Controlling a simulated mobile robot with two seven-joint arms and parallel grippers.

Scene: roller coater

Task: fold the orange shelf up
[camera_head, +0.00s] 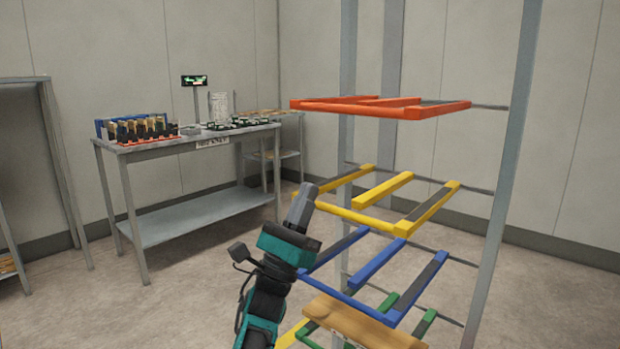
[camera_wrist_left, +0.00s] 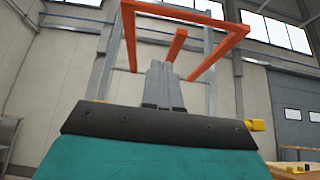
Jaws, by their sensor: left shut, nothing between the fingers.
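The orange shelf (camera_head: 415,112) is an open frame at the top of a grey upright rack. It sticks out about level in the head view, above a yellow shelf (camera_head: 370,221). In the left wrist view the orange shelf (camera_wrist_left: 221,53) is seen from below, above and beyond the fingers. My left gripper (camera_head: 303,196) is shut and empty. It points upward in front of the yellow shelf's left corner, lower than the orange shelf and apart from it. Its closed fingers also show in the left wrist view (camera_wrist_left: 161,75). My right gripper is not in view.
A blue shelf (camera_head: 378,262) and a green shelf (camera_head: 422,325) lie lower on the rack. A wooden board (camera_head: 350,322) is at the bottom. A worktable (camera_head: 205,205) with small parts stands at the back left. The floor between is clear.

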